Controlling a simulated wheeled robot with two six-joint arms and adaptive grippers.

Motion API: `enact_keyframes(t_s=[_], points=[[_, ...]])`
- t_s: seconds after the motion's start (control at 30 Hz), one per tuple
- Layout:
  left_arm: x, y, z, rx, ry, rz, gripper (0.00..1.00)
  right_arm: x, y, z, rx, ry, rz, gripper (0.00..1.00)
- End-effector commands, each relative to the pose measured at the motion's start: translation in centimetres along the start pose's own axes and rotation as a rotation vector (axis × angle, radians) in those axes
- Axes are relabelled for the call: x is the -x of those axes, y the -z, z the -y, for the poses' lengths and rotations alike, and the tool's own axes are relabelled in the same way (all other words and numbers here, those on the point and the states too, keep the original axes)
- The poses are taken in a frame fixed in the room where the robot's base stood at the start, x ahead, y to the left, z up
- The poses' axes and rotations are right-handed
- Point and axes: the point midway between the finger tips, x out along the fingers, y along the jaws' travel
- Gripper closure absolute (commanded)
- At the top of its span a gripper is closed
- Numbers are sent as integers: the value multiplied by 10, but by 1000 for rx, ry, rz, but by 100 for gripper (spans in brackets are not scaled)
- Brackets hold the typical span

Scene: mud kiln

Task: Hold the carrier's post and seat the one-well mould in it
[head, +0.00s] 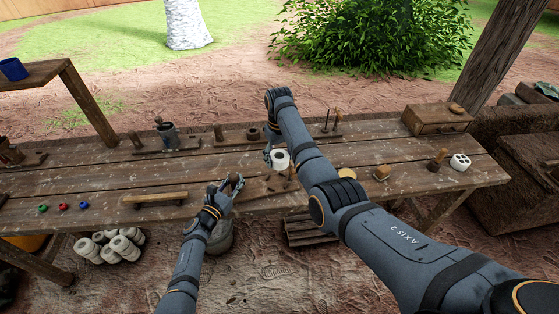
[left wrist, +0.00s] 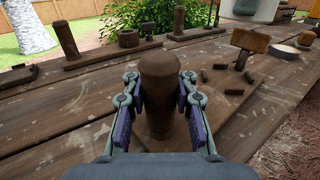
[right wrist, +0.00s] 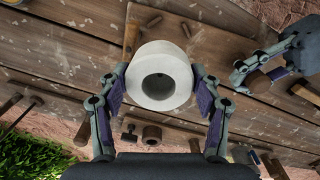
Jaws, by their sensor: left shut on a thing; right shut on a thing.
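The carrier's post, a round brown wooden post (left wrist: 160,85), stands between the fingers of my left gripper (head: 234,184), which is shut on it. In the head view the mould (head: 281,159) is behind and right of my left gripper, apart from the post. The mould's underside is hidden.
A white mould with several holes (head: 460,161) is at the table's right. A wooden bar (head: 155,199) lies left of my left gripper. Racks with posts line the back edge.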

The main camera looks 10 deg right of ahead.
Motion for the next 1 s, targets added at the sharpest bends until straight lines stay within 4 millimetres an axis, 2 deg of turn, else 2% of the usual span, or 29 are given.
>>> enact_keyframes(t_s=[0.23,0.43,0.57,1.0], points=[[1,3,2,1,1,-5,100,-4,0,2,52,-4,-3,96],[1,3,2,2,2,-6,100,-27,-2,9,379,-36,-15,96],[1,4,2,3,2,-6,100,-34,-3,10,506,-52,-17,96],[1,5,3,4,3,-8,100,-40,-3,10,525,-53,-17,96]])
